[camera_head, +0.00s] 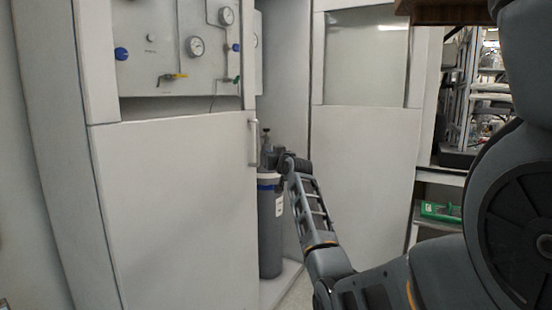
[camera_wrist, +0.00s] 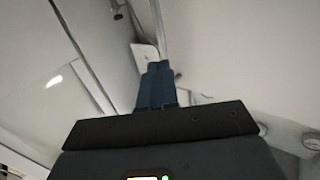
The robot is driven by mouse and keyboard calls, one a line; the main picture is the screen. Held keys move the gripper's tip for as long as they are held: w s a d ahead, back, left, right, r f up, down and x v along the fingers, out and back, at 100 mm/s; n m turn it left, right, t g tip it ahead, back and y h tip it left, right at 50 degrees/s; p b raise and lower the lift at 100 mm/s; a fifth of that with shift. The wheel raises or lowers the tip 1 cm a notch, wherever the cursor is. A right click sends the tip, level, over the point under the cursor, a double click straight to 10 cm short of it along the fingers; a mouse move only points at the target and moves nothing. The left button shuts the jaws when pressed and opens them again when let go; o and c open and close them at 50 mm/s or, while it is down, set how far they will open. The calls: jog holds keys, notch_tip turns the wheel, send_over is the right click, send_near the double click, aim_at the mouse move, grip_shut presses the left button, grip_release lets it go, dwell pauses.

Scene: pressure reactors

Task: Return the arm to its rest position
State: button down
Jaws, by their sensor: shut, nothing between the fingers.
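My arm reaches from the right edge of the camera view on my body toward the middle, bent and raised. My gripper (camera_head: 282,161) is at its far end and looks small and dark, in front of the upper part of a grey gas cylinder in the picture. In the wrist view my gripper (camera_wrist: 158,66) shows two blue-grey fingers lying side by side. They are shut, and nothing is held between them. I cannot tell how far the gripper is from the cylinder or the door handle.
The left cabinet door (camera_head: 175,205) has an upright handle (camera_head: 253,142), with gauges and valves above. The right cabinet (camera_head: 365,170) has a window. A shelf with a green item (camera_head: 440,212) is at right.

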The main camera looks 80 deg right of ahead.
jog(key=shift+s+a, duration=0.15)
jog(key=shift+s, duration=0.35)
jog(key=shift+s+a, duration=0.15)
jog(key=shift+s, duration=0.35)
jog(key=shift+f, duration=0.1)
